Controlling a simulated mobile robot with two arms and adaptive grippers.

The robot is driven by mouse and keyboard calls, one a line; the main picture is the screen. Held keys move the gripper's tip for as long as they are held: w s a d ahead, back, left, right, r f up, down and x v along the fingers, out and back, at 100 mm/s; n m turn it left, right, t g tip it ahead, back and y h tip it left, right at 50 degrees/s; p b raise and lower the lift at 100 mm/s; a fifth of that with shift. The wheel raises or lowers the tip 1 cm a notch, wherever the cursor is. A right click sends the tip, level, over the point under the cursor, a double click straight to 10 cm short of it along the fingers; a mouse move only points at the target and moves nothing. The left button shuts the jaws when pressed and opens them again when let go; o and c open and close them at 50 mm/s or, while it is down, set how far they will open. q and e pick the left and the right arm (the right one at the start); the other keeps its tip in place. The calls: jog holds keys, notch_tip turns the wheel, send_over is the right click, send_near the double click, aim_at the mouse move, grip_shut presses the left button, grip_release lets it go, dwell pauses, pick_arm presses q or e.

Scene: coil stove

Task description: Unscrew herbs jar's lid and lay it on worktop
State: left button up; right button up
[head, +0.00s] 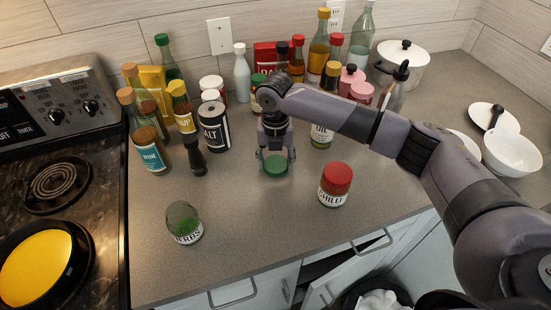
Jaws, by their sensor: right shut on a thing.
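The herbs jar (184,223) stands on the worktop (255,235) near its front left. Its glass top shows no lid on it, and its label faces me. A green lid (275,168) is between the fingers of my right gripper (274,160), which points down over the middle of the worktop, to the right of and behind the jar. The gripper is shut on the lid. The lid is at or just above the worktop; I cannot tell whether it touches. My left gripper is not in view.
A chilli jar with a red lid (336,184) stands right of my gripper. The stove with a pan (82,262) is at left. The worktop around the herbs jar is clear.

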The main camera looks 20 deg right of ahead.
jog(key=shift+f, duration=0.2)
jog(key=o, duration=1.3)
